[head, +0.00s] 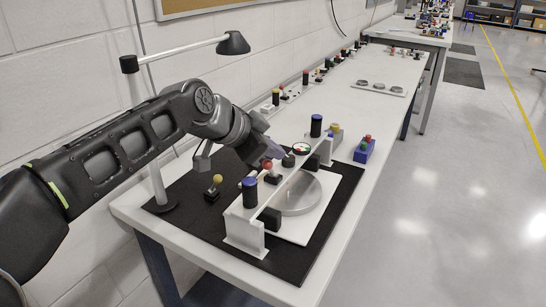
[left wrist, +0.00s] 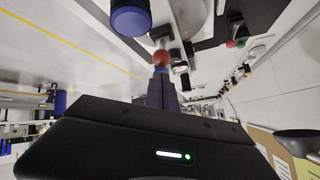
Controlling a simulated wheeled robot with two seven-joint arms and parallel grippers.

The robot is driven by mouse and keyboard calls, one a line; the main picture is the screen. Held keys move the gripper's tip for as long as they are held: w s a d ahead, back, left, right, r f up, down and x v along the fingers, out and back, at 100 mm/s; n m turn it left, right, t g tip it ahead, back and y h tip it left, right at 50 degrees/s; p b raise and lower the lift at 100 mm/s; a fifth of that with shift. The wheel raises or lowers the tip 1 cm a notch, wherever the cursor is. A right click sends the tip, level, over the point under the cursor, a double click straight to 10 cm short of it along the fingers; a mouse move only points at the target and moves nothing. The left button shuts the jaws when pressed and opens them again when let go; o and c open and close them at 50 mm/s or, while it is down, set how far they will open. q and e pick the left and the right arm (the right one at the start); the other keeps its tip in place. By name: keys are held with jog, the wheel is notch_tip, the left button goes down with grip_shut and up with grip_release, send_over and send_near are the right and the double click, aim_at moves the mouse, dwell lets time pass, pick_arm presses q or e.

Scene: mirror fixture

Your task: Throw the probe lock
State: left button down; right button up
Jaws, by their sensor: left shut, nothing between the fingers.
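The mirror fixture has a white bridge (head: 243,229) over a round silver disc (head: 297,195). On the bridge are a dark cylinder with a blue top (head: 249,190), a red-balled lever (head: 267,165), a black knob (head: 288,160) and a round dial (head: 301,148). No label shows which is the probe lock. My left gripper (head: 272,152) is shut and empty, close to the red ball. In the left wrist view its fingertips (left wrist: 161,72) point at the red ball (left wrist: 161,57); whether they touch is unclear. My right gripper is out of view.
A yellow-balled joystick (head: 215,183) stands on the black mat (head: 205,215), left of the fixture. A lamp (head: 233,44) arches above my arm. A blue box with buttons (head: 364,150) stands behind at right. The bench's right edge (head: 349,213) is clear.

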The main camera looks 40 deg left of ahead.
pick_arm(q)
jog(key=shift+r+p, duration=0.4)
jog(key=shift+r, duration=0.35)
notch_tip(320, 180, up, 3)
jog(key=w+d+p, duration=0.2)
jog(key=s+f+v, duration=0.1)
jog(key=v, duration=0.8)
jog(key=shift+f, duration=0.35)
jog(key=shift+s+a, duration=0.1)
